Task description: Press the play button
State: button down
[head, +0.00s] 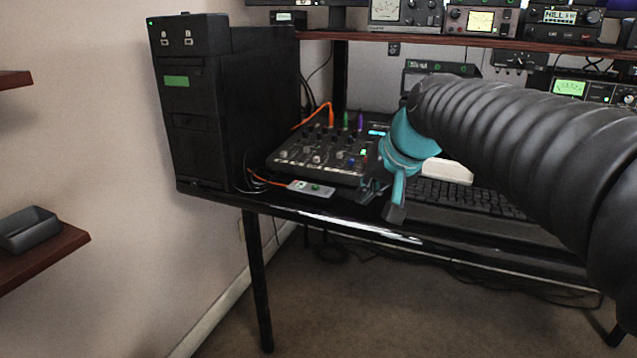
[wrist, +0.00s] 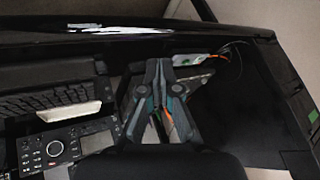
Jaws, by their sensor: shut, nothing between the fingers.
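A small grey box (head: 310,189) with a green button (head: 316,187) lies flat near the front edge of the desk, with an orange cable at its left end. No label is readable, so I cannot tell for sure that this is the play button. The box also shows in the wrist view (wrist: 191,60), just right of my fingertips. My gripper (head: 382,204) is shut and empty, to the right of the box in the head view and apart from it. The fingers (wrist: 159,64) are together in the wrist view.
A black mixer (head: 318,152) with knobs and plugged cables stands behind the box. A black computer tower (head: 205,110) is at left. A keyboard (head: 470,196) lies to the right, partly behind my arm. Radios (head: 480,20) fill the shelf above.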

aim_at(317, 187)
jog(key=w+a+r+y, duration=0.1)
jog(key=w+a+r, duration=0.1)
jog(key=w+a, duration=0.2)
jog(key=w+a+r+y, duration=0.2)
jog(key=w+a, duration=0.3)
jog(key=w, duration=0.6)
jog(key=shift+w+a+r+p, duration=0.15)
jog(key=shift+w+r+p, duration=0.15)
jog(key=shift+r+p, duration=0.15)
jog(key=shift+f+b, duration=2.95)
jog(key=shift+f, duration=1.4)
jog(key=shift+f, duration=0.1)
jog(key=shift+f+b, duration=0.35)
jog(key=shift+f, duration=0.3)
jog(key=shift+r, duration=0.2)
jog(key=shift+r+p, duration=0.35)
jog(key=shift+r, duration=0.2)
